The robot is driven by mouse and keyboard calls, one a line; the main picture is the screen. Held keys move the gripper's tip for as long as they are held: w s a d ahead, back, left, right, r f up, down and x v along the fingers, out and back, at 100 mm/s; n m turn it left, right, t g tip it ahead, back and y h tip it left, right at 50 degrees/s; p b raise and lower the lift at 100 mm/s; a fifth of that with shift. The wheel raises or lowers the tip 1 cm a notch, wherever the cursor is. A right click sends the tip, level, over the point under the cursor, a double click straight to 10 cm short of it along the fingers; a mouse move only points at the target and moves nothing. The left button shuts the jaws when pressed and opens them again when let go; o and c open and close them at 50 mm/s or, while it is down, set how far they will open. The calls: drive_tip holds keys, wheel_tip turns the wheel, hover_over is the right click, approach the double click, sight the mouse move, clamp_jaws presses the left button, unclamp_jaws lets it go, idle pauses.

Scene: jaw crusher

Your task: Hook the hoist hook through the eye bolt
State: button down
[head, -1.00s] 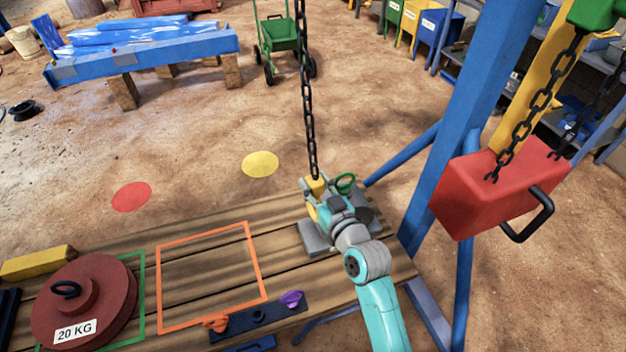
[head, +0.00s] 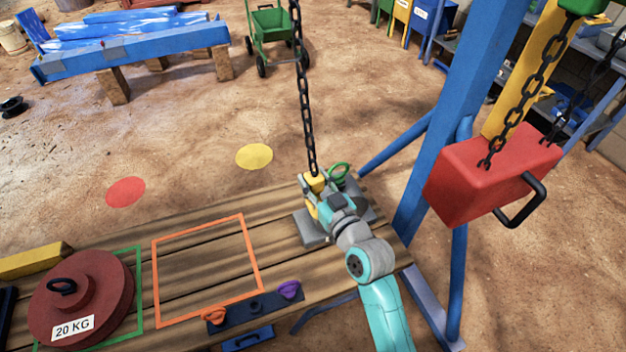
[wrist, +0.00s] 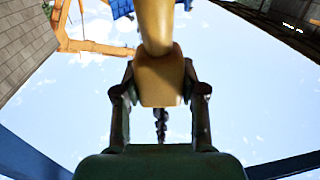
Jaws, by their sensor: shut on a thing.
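The yellow hoist hook (head: 314,183) hangs at the lower end of a dark chain (head: 303,95). My gripper (head: 318,193) is shut on the hook, over the right end of the wooden table. In the wrist view the yellow hook (wrist: 160,75) sits between both fingers, its curved part toward the top of the picture. A green ring (head: 339,171) shows just behind my gripper, above a grey base (head: 311,230); my gripper partly hides it. A black eye (head: 62,286) stands on the red 20 KG weight (head: 110,300) at the left. I cannot tell whether the hook touches the green ring.
A red block with a black handle (head: 490,180) hangs by chains at the right, beside a blue post (head: 445,130). An orange outlined square (head: 157,280) on the table is empty. A rack with coloured knobs (head: 255,312) lies at the front edge.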

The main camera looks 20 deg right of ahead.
drive_tip(key=d+m+h, duration=0.1)
drive_tip(key=d+h, duration=0.1)
drive_tip(key=d, duration=1)
drive_tip(key=shift+s, duration=0.3)
idle(1.4)
idle(0.4)
drive_tip(key=shift+w+f, duration=0.25)
drive_tip(key=shift+w, duration=0.45)
drive_tip(key=shift+w+f, duration=0.2)
drive_tip(key=shift+w, duration=0.55)
drive_tip(key=shift+w+f, duration=0.25)
drive_tip(key=shift+w, duration=0.55)
drive_tip(key=w, duration=0.3)
drive_tip(key=shift+w+r, duration=0.1)
drive_tip(key=shift+w, duration=0.1)
drive_tip(key=shift+r, duration=0.15)
